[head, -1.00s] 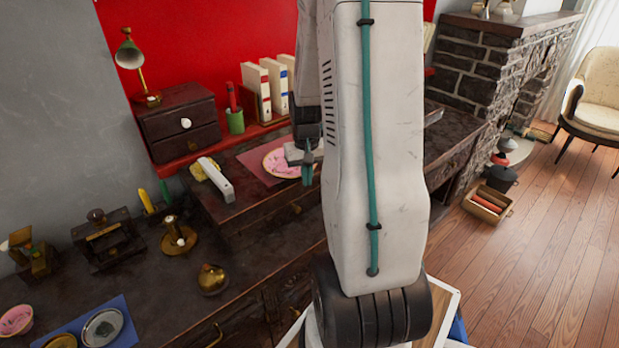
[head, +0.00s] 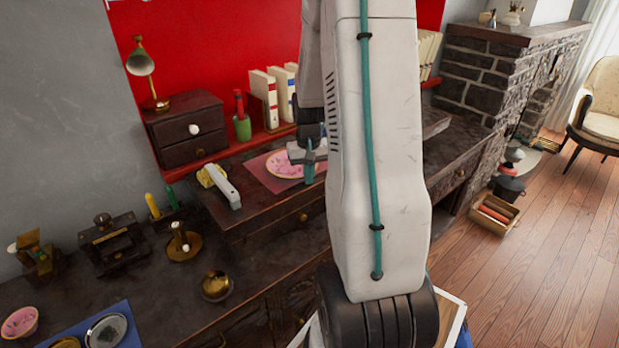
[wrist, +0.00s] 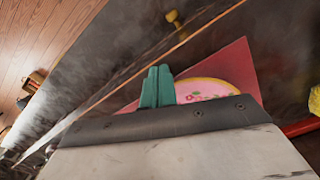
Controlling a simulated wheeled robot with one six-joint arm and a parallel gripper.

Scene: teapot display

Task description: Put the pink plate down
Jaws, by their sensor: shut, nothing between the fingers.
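The pink plate (head: 283,165) with a pale yellow rim lies flat on a reddish mat (head: 262,178) on the raised desk section. My gripper (head: 309,172) is at the plate's right side in the head view, and its arm hides part of the mat. In the wrist view the teal fingertips (wrist: 157,88) are together with nothing between them. The plate (wrist: 205,89) shows just right of them, partly hidden behind my gripper's body. The red mat (wrist: 240,65) shows around it. I cannot tell whether the fingers touch the plate.
A white handheld device (head: 226,187) lies left of the mat. A small dark drawer box (head: 185,130) with a lamp (head: 143,68) stands behind it. Brass items crowd the lower desk at left.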

